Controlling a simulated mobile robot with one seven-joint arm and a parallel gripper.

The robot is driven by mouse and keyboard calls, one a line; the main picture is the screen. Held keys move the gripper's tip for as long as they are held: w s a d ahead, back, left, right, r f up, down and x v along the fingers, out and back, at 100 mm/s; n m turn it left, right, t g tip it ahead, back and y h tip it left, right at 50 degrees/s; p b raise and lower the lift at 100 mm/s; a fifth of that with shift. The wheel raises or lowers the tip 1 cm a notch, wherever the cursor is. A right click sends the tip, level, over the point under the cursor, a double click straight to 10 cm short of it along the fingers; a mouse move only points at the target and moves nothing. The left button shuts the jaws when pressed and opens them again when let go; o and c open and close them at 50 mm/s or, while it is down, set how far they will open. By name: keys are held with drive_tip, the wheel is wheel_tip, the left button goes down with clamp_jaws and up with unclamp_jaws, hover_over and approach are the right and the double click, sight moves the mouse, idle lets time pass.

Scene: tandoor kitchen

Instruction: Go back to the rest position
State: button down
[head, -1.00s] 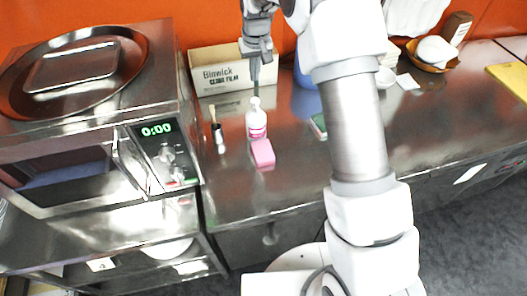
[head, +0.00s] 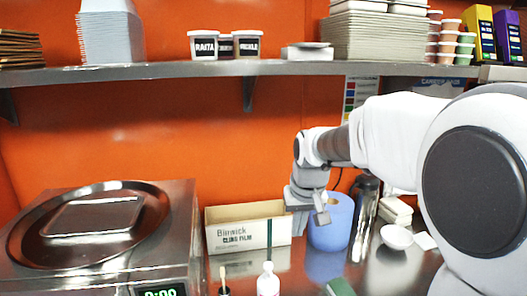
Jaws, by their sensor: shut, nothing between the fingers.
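My gripper (head: 321,214) is at the end of my arm, which reaches in from the right in the head view. It is shut and empty. It hangs in front of the blue roll (head: 333,228) and just right of the cling film box (head: 248,230), pointing down and a little right. Whether it touches the roll I cannot tell. A white bottle (head: 268,281) stands below and left of it, cut by the bottom edge.
A steel shelf (head: 180,72) with labelled tubs (head: 204,46) and stacked containers runs above the arm. A steel oven (head: 185,235) stands at left. A dark flask (head: 364,215), a white bowl (head: 397,238) and a green-topped item (head: 340,287) are on the counter.

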drive_tip(key=s+d+t+b, duration=0.1)
drive_tip(key=s+d, duration=0.2)
drive_tip(key=s, duration=0.9)
drive_tip(key=s+d+m+t+b, duration=0.1)
drive_tip(key=s+d, duration=0.2)
drive_tip(key=s, duration=1)
drive_tip(key=shift+h+b, duration=0.3)
